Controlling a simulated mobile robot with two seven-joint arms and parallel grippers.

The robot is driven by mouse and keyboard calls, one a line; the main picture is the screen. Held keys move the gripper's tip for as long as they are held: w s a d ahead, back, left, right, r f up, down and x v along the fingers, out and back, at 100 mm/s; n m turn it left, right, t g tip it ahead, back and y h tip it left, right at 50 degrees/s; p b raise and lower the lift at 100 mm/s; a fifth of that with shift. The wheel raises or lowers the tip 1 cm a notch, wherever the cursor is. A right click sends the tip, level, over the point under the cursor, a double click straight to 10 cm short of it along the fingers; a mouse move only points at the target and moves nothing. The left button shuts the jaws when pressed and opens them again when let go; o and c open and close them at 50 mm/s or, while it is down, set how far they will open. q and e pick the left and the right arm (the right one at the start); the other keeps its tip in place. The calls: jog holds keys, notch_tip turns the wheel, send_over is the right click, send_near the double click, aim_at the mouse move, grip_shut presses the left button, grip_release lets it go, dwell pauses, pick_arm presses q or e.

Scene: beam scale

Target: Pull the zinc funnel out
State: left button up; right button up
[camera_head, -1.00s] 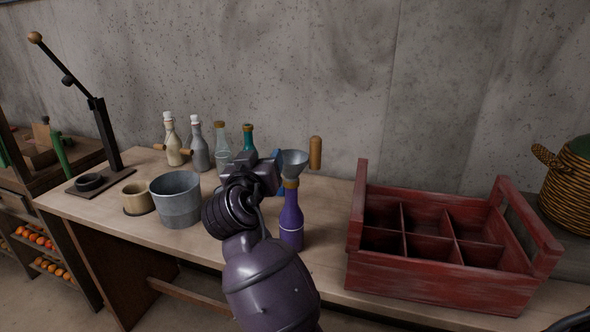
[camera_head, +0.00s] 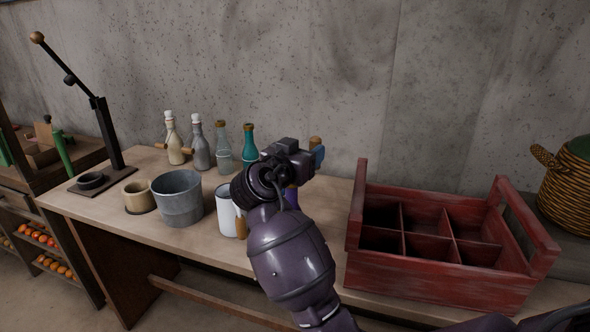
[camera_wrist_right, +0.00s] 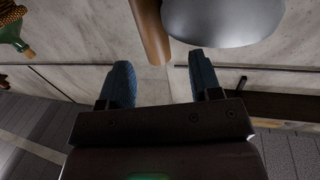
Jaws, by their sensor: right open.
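The zinc funnel (camera_wrist_right: 225,22) shows in the right wrist view as a smooth grey bowl at the top edge. Its wooden handle (camera_wrist_right: 151,32) stands beside it, ahead of the gap between my fingers. In the head view only the top of the handle (camera_head: 315,142) shows; my gripper hides the funnel's bowl. My left gripper is out of view.
A red divided crate (camera_head: 440,270) stands right of my arm. A white mug (camera_head: 227,212), a zinc bucket (camera_head: 178,198) and a wooden cup (camera_head: 138,196) stand to the left. Several bottles, including a teal one (camera_head: 249,147), stand behind. A wall closes the back.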

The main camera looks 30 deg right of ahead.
aim_at(313, 147)
jog(key=x, duration=0.4)
jog(key=shift+d+f, duration=0.1)
jog(key=shift+d, duration=0.05)
grip_shut()
